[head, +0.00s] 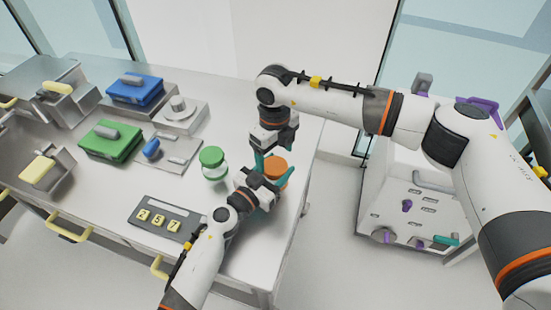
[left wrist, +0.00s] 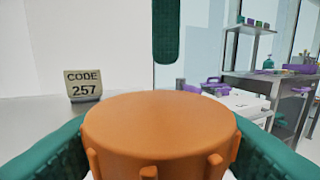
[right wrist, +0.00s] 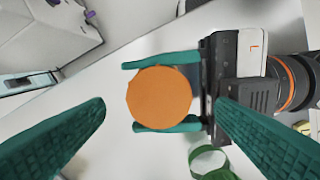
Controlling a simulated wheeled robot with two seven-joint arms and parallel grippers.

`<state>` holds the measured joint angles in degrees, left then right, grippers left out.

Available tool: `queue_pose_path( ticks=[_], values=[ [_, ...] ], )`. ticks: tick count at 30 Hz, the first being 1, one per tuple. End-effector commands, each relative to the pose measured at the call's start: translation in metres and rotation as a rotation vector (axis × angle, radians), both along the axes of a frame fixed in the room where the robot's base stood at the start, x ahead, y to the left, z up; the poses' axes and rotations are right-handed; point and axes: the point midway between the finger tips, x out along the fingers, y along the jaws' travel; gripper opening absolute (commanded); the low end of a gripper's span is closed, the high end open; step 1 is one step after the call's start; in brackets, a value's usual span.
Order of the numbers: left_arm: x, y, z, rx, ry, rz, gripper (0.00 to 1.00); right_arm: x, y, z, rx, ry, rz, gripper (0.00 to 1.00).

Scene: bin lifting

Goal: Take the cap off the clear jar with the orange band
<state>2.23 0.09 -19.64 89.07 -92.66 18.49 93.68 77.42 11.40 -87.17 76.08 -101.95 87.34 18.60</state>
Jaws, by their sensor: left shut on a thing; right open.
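The jar's orange cap (head: 275,171) is on the near right part of the table in the head view. It shows large, with ridges on its side, in the left wrist view (left wrist: 160,130) and from above in the right wrist view (right wrist: 160,97). My left gripper (head: 267,188) is shut around the jar from the side, its green fingers at or below the cap. The clear body and the band are mostly hidden. My right gripper (head: 268,158) is open, pointing down close above the cap, and its fingers do not touch it.
A green-capped jar (head: 212,163) stands just left of the orange-capped one. Blue (head: 135,90) and green (head: 110,140) boxes stand further left. The table's right edge is close to the jar.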

Motion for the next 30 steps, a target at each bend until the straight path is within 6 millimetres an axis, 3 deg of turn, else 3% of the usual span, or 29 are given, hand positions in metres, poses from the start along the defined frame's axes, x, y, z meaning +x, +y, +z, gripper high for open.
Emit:
queue_pose_path(
  ticks=[5,15,19,30],
  values=[
    [0.000,0.000,-0.001,0.001,0.001,0.000,0.00,0.000,0.000,0.013,0.000,0.000,-0.021,0.75],
    [0.000,0.000,-0.001,0.001,0.001,0.000,0.00,0.000,-0.001,0.041,0.000,-0.001,-0.315,0.75],
    [0.000,0.000,-0.001,0.001,0.001,0.000,0.00,0.000,-0.001,0.031,-0.001,0.001,-0.337,0.75],
    [0.000,0.000,0.000,0.001,0.001,0.000,0.00,0.000,-0.001,-0.024,-0.002,0.002,-0.335,0.75]
  ],
)
